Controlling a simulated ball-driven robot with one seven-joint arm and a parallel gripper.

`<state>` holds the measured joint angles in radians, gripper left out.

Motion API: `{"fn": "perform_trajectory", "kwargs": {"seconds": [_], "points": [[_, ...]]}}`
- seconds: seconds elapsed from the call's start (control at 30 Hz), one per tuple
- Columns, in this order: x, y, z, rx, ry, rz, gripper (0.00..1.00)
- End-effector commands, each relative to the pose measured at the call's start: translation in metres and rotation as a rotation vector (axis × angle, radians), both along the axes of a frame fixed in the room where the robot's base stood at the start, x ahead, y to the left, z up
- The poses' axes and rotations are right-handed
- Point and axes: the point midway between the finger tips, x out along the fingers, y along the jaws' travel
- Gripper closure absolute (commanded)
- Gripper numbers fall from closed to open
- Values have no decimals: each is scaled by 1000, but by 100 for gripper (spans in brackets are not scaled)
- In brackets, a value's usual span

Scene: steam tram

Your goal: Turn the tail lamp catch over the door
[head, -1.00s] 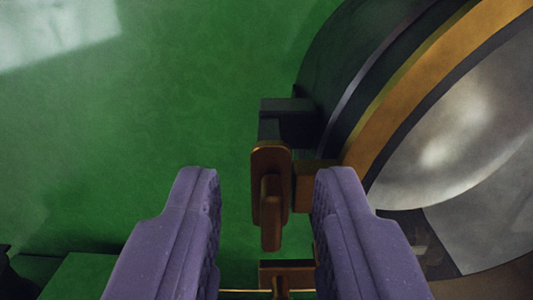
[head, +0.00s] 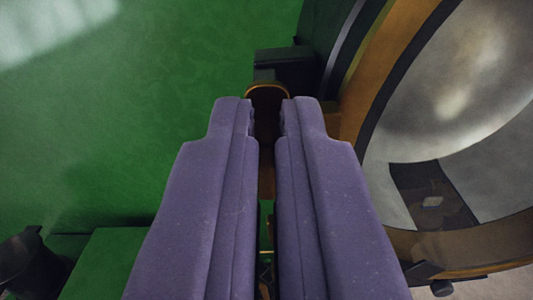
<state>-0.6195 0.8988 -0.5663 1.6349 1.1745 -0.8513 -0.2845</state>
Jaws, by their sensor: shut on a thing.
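The tail lamp (head: 440,80) is at the right, with a brass rim, a dark ring and a pale glass face. Its brass catch (head: 267,92) is at the lamp's left edge, and only its rounded top and a strip in the gap between the fingers show. My gripper (head: 266,112) has two purple padded fingers, one on each side of the catch. It is shut on the catch. The fingers hide most of the catch, so I cannot tell which way it points.
A dark bracket (head: 285,68) sticks out just above the catch, beside the lamp body. The green panel (head: 130,120) on the left is flat and clear. A green ledge (head: 108,262) and a dark fitting (head: 28,258) are at the lower left.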

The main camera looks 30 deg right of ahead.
Motion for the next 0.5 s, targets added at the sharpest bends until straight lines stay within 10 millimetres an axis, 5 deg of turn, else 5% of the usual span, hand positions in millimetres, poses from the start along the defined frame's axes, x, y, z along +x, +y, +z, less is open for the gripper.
{"fn": "perform_trajectory", "kwargs": {"seconds": [0.5], "points": [[-5,-7,-9,364,-270,0,100]]}}
